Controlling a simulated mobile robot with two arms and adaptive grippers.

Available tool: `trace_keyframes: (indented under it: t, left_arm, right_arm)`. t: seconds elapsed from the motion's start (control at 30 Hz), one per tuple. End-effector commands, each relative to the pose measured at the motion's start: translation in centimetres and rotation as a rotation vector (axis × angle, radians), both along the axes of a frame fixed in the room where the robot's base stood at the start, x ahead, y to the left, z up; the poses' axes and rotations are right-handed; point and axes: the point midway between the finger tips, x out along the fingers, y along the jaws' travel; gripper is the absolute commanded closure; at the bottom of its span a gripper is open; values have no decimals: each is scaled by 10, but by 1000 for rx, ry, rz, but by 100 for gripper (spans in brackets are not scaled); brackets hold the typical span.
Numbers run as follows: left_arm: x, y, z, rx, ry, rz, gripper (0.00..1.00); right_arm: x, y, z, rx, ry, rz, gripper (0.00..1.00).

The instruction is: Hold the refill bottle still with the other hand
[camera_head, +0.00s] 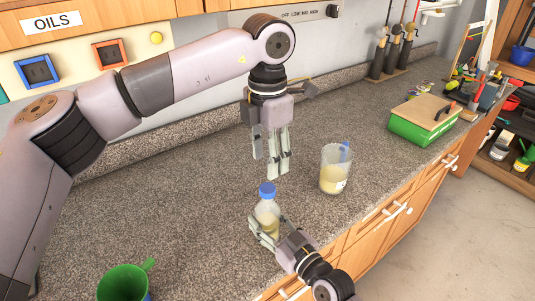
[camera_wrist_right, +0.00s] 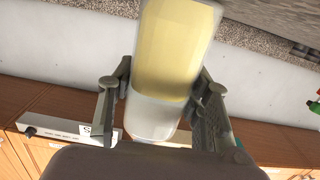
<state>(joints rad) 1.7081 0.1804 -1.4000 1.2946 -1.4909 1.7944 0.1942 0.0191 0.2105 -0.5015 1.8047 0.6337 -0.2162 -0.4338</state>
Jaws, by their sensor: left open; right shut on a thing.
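The refill bottle (camera_head: 266,215) is clear with a blue cap and pale yellow liquid inside. It stands upright on the granite counter near the front edge. My right gripper (camera_head: 265,232) is shut around its lower part. The bottle (camera_wrist_right: 168,65) fills the middle of the right wrist view, between the two fingers of my right gripper (camera_wrist_right: 165,105). My left gripper (camera_head: 274,165) is open and empty, pointing down above the counter, behind the bottle and apart from its blue cap.
A clear jug (camera_head: 334,169) with yellow liquid stands right of the bottle. A green funnel or jug (camera_head: 122,284) is at the front left. A green box (camera_head: 421,127) sits at the far right.

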Motion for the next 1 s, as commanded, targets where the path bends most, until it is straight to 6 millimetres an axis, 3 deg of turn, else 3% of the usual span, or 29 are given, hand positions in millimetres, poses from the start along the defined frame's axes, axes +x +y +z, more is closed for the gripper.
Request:
trace_keyframes:
  t: [0.17,0.6,1.0]
  left_arm:
    - [0,1,-14,2,3,-1,54]
    - [0,0,-74,1,2,-2,54]
    - [0,0,-80,0,0,-2,54]
  right_arm:
    - [0,0,0,-1,-1,0,100]
    - [0,0,0,0,0,0,100]
    - [0,0,0,0,0,0,100]
